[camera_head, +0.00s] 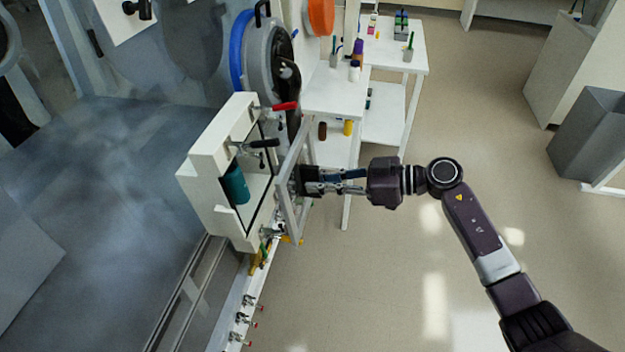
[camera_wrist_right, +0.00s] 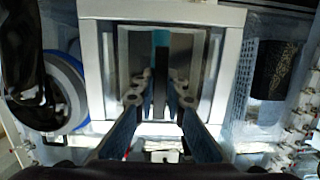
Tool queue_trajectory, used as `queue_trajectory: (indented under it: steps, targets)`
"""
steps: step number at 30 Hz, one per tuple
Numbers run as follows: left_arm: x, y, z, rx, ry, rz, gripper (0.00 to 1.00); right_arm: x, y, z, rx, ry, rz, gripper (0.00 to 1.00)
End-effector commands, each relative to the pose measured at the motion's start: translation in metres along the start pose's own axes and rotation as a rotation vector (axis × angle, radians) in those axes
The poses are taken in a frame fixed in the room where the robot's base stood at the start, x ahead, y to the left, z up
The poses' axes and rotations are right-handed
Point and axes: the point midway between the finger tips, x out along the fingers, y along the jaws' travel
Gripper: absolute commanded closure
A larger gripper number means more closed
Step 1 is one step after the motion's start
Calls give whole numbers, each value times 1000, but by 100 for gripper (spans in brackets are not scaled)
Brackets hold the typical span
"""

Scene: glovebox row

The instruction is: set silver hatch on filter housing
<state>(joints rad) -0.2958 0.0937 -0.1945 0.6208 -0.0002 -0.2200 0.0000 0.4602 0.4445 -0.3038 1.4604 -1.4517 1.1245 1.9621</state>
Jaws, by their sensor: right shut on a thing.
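The white filter housing (camera_head: 210,172) is on the glovebox wall, its opening facing right. A teal filter (camera_head: 236,184) sits inside, and some teal also shows in the wrist view (camera_wrist_right: 161,37). My right gripper (camera_head: 308,182) is shut on the silver hatch (camera_head: 286,208), near its middle. The hatch stands upright, facing the opening, just to the right of the housing. I cannot tell whether they touch. In the wrist view, the hatch's pale frame (camera_wrist_right: 95,70) surrounds the fingers (camera_wrist_right: 160,98); the grasped part is partly hidden. My left gripper is not in view.
A red-handled clamp (camera_head: 284,106) and a black-handled clamp (camera_head: 264,143) stick out near the housing's upper side. More clamps (camera_head: 243,318) line the rail below. A round port with a blue ring (camera_head: 240,50) is above.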

Motion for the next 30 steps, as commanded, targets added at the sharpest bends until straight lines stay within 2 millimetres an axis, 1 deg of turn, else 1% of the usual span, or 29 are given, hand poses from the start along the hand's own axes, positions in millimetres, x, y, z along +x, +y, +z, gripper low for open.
queue_trajectory:
  steps: [1,3,6,10,15,18,23,30]
  targets:
    - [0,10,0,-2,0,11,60,0,0,-3,-2,4,1,100]
    - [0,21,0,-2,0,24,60,0,0,-3,-2,4,0,100]
    - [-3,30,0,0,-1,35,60,-1,1,-3,-1,4,-2,100]
    - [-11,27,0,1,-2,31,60,-3,1,-5,-1,8,-12,100]
    - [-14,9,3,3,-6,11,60,13,1,-7,-2,10,-13,100]
    - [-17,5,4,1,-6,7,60,22,0,-8,-2,10,-14,100]
    - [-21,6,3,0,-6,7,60,38,0,-11,-1,11,-13,100]
    - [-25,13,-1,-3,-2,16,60,57,0,-13,-2,10,-13,100]
